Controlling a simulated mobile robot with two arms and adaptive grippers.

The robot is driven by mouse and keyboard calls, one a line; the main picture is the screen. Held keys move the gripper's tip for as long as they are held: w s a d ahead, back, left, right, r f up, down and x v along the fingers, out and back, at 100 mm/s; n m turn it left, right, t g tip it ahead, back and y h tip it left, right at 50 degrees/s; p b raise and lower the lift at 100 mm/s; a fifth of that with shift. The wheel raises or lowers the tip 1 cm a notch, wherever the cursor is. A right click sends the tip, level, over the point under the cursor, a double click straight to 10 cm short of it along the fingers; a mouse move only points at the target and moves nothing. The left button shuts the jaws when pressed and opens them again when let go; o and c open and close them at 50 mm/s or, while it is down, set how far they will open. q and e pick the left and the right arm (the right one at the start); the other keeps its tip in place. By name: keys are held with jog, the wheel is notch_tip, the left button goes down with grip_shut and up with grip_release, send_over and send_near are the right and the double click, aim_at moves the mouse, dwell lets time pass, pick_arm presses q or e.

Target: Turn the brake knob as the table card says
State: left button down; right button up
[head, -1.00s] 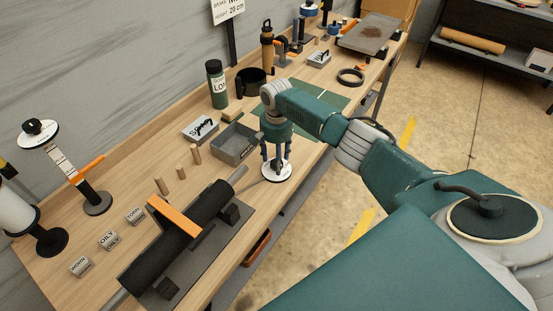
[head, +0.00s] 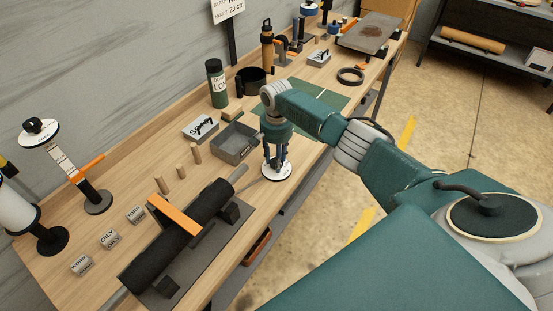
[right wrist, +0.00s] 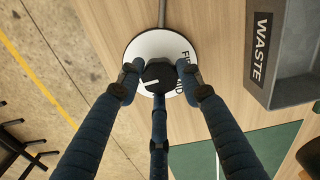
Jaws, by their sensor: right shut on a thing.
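The brake knob (right wrist: 158,76) is black with a white mark and sits on a white round dial (right wrist: 146,45) with partly hidden black lettering. In the head view, the dial (head: 278,173) stands at the table's front edge, beside the black roller's shaft. My right gripper (head: 275,166) points down over it; in the right wrist view (right wrist: 157,85) its three fingers are closed around the knob. The table card (head: 226,10) hangs at the top, cut off by the frame; it shows "BRAKE" and "HEIGHT: 20 cm", the brake value unclear. My left gripper is out of view.
A grey WASTE bin (head: 234,148) stands close behind my right gripper. The black roller (head: 180,238) with an orange bar lies to the left. A stand with another knobbed white disc (head: 38,136) is at far left. A green mat (head: 322,98) lies behind my forearm.

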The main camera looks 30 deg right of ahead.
jog(key=n, duration=0.6)
jog(key=shift+w+d+r, duration=0.1)
jog(key=shift+w+r, duration=0.05)
jog(key=n, duration=0.3)
jog(key=shift+n, duration=0.3)
jog(key=n, duration=0.4)
jog(key=shift+w+r+n, duration=0.1)
jog(key=shift+w+n, duration=0.05)
jog(key=shift+n, duration=0.15)
jog(key=n, duration=0.4)
jog(key=shift+n, duration=0.3)
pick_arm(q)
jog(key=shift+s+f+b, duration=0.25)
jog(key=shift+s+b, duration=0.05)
pick_arm(e)
jog(key=shift+n, duration=2.2)
jog(key=shift+a, duration=0.2)
jog(key=o, duration=1.1)
jog(key=shift+a, duration=0.1)
